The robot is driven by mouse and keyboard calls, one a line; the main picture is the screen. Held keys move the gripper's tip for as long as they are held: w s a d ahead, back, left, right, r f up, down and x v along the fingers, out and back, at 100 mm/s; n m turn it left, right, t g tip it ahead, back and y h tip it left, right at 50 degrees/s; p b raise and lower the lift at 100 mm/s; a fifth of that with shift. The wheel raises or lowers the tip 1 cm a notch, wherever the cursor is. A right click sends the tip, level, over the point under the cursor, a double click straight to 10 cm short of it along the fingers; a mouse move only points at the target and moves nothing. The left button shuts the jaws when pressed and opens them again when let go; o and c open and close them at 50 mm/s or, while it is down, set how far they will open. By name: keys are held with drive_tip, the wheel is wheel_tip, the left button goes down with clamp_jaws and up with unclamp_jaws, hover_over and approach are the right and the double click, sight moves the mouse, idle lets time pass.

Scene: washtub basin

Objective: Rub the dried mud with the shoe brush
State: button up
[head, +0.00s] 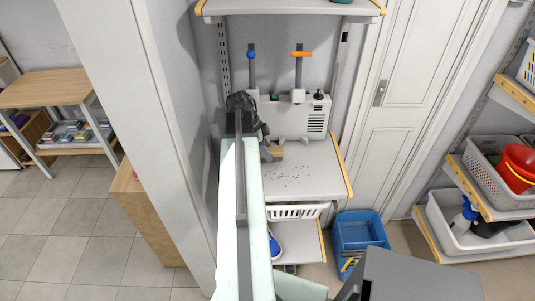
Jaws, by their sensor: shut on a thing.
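The dried mud (291,174) shows as a scatter of small dark specks on the pale shelf top (318,187). My gripper (267,149) is at the far end of my arm, above the back left part of this shelf top. It is shut on the shoe brush (275,153), of which a small tan wooden part shows. The brush is just behind and to the left of the specks. My gripper and arm hide part of the brush and the left side of the shelf. I cannot tell whether the brush touches the surface.
A grey box-shaped unit (300,118) with a blue-knobbed lever (251,55) and an orange-handled one (302,54) stands behind the shelf top. A white basket (294,212) and a blue bin (358,236) are below. An upper shelf (290,8) overhangs the back. The shelf top's right side is clear.

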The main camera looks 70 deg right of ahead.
sight(275, 167)
drive_tip(key=shift+f+b, duration=1)
drive_tip(key=shift+f, duration=0.1)
drive_tip(key=shift+a+r, duration=0.1)
drive_tip(key=shift+s+a+r, duration=0.1)
drive_tip(key=shift+s+a, duration=0.2)
drive_tip(key=shift+a, duration=0.4)
drive_tip(key=shift+s+a, duration=0.3)
drive_tip(key=shift+a, duration=0.4)
drive_tip(key=shift+s+a+f, duration=0.1)
drive_tip(key=shift+s+a, duration=0.2)
drive_tip(key=shift+a, duration=0.45)
drive_tip(key=shift+s+a+f, duration=0.1)
drive_tip(key=shift+s+a, duration=0.2)
drive_tip(key=shift+a, duration=0.45)
drive_tip(key=shift+s+d+r, duration=0.1)
drive_tip(key=shift+s+d, duration=0.25)
drive_tip(key=shift+s, duration=0.4)
drive_tip(key=shift+w+d, duration=0.3)
drive_tip(key=shift+d, duration=0.45)
drive_tip(key=shift+w+d, duration=0.3)
drive_tip(key=shift+d, duration=0.45)
drive_tip(key=shift+w+d, duration=0.3)
drive_tip(key=shift+d, duration=0.45)
drive_tip(key=shift+w+d, duration=0.3)
drive_tip(key=shift+d, duration=0.45)
drive_tip(key=shift+d, duration=0.1)
